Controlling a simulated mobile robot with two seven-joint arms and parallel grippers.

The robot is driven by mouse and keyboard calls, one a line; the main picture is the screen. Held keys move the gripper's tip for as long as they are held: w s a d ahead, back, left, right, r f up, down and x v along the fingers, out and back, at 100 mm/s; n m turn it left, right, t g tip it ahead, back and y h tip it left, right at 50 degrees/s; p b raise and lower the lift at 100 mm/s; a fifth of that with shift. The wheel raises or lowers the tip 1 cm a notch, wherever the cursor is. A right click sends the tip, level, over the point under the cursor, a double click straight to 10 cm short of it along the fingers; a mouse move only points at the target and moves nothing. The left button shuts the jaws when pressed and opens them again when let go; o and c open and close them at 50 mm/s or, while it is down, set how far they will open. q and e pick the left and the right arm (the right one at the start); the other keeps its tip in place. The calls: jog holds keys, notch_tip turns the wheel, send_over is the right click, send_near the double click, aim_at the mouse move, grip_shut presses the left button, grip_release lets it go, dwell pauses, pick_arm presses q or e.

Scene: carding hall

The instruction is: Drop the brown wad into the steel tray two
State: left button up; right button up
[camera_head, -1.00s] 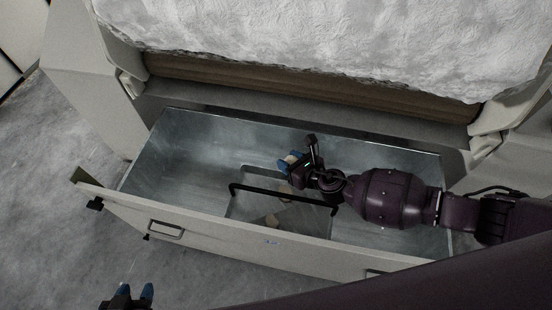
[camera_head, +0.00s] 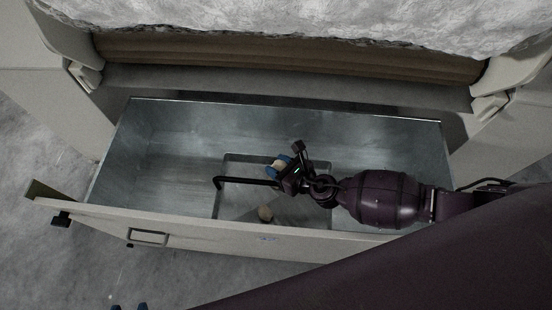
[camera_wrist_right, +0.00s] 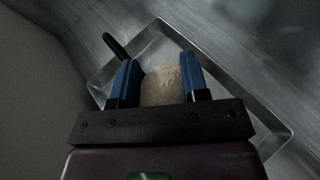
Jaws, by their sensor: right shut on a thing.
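My right gripper (camera_head: 279,166) is shut on a brown wad (camera_head: 277,168), over the steel tray. In the right wrist view the wad (camera_wrist_right: 163,86) sits between the two blue fingers (camera_wrist_right: 160,82). The steel tray (camera_head: 232,205) is a shallow metal pan with a black bar handle, lying inside the open drawer. Its floor and rim also show behind the fingers in the right wrist view (camera_wrist_right: 236,100). My left gripper (camera_head: 129,308) shows only as two separated blue fingertips at the bottom edge.
The long metal drawer (camera_head: 165,150) surrounds the tray, with a pale front panel (camera_head: 190,232) on the near side. Its floor left of the tray is bare. The machine with white fibre (camera_head: 300,20) stands behind it.

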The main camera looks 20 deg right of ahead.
pick_arm(q)
jog(key=shift+w+r, duration=0.1)
jog(key=shift+r, duration=0.05)
pick_arm(e)
jog(key=shift+f, duration=0.1)
jog(key=shift+w, duration=0.1)
jog(key=o, duration=1)
jog(key=shift+s+d+r, duration=0.25)
jog(key=shift+s, duration=0.15)
pick_arm(q)
jog(key=shift+s+a+n+p, duration=0.3)
jog(key=shift+s+p, duration=0.4)
jog(key=shift+p, duration=0.25)
pick_arm(e)
jog(key=v, duration=0.9)
jog(key=shift+s+d, duration=0.15)
jog(key=shift+s, duration=0.25)
